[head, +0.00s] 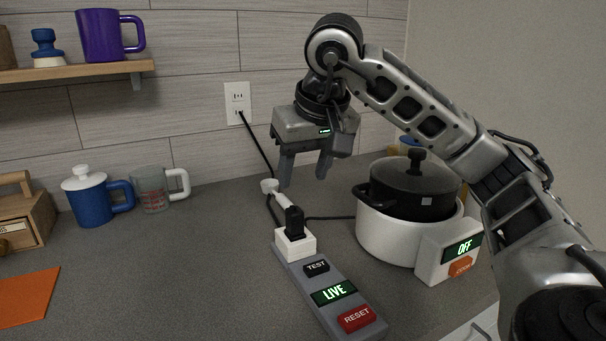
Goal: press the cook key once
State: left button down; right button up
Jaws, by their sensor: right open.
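The cook key (460,267) is an orange key on the white front panel of a cooker, below a display (463,248) that reads OFF. The cooker (377,238) is a white round body with a black lidded pot (410,188) in it. My right gripper (305,178) is open and empty. It points down above the counter, left of the cooker and apart from the key. My left gripper is not in view.
A grey power strip (296,268) with TEST key, LIVE display and red RESET key (357,318) lies left of the cooker. A black plug (294,219) sits in it. A wall outlet (237,103), blue mug (90,202), glass mug (152,191) and orange mat (28,297) are left.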

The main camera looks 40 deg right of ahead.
aim_at(457, 268)
jog(key=k, duration=1)
